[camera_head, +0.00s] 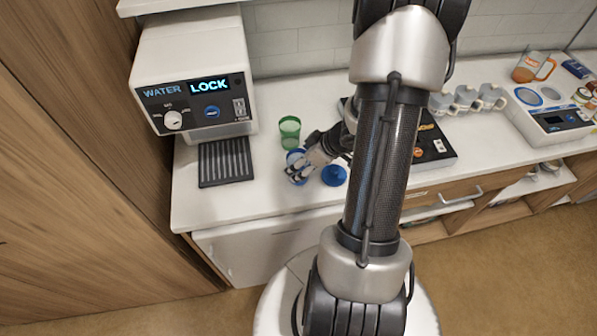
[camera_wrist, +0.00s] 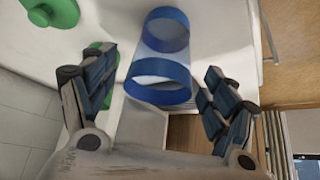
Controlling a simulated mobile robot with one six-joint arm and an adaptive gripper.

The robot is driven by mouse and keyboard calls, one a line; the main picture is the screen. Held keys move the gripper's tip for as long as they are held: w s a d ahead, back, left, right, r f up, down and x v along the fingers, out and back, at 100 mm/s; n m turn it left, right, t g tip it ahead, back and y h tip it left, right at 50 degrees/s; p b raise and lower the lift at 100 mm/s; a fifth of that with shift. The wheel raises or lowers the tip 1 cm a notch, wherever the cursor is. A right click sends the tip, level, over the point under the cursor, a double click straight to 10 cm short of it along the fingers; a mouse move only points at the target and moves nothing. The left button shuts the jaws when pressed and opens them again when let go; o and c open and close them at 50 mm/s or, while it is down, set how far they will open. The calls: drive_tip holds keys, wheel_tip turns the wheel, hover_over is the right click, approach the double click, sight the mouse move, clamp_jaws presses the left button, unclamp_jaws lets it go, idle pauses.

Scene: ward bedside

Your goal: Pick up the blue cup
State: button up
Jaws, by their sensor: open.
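The blue cup (camera_head: 295,157) stands near the counter's front left part, partly hidden by my gripper in the head view. In the wrist view the blue cup (camera_wrist: 160,94) has blue bands at both ends and a clear, pale wall between them. My gripper (camera_head: 299,172) is at the cup. In the wrist view my gripper (camera_wrist: 162,66) is open, with one finger on each side of the cup. Narrow gaps show between the fingers and the cup.
A green cup (camera_head: 290,127) stands just behind, and a blue round lid (camera_head: 334,176) lies to the right. A water dispenser (camera_head: 192,75) with a drip tray (camera_head: 225,163) is at left. A dark flat board (camera_head: 437,150), several grey mugs (camera_head: 466,100) and a white device (camera_head: 548,115) are at right.

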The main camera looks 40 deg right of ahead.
drive_tip(key=x, duration=0.2)
drive_tip(key=shift+w+f+b, duration=0.1)
drive_tip(key=shift+f+b, duration=0.15)
drive_tip(key=shift+b, duration=0.15)
drive_tip(key=shift+r, duration=0.1)
drive_tip(key=shift+c, duration=0.4)
drive_tip(key=c, duration=1.1)
